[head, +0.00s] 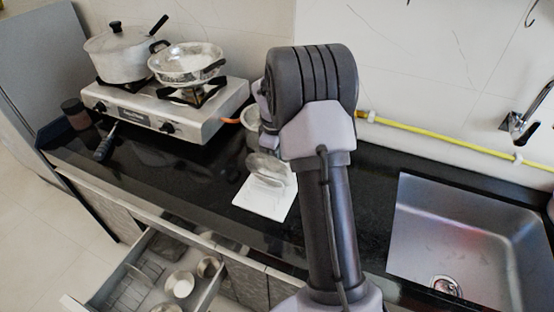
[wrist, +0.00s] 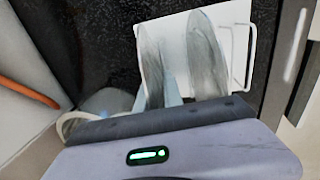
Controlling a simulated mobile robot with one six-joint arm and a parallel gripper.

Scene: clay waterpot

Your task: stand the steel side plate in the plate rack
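The white plate rack (head: 263,204) stands on the dark counter left of my arm. It also shows in the wrist view (wrist: 242,14), with wire loops at its right. Two steel plates stand on edge over the rack in the wrist view, a left plate (wrist: 153,58) and a right plate (wrist: 206,52). In the head view their shiny faces (head: 268,169) overlap. I cannot tell which is the side plate. My gripper (wrist: 178,135) is right at the plates' near ends.
A stove (head: 165,112) with a lidded pot (head: 118,57) and a pan (head: 186,64) is at the left. A sink (head: 470,235) is at the right. An open drawer (head: 150,270) holding metal cups juts out below the counter. A light vessel (wrist: 98,108) sits beside my gripper.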

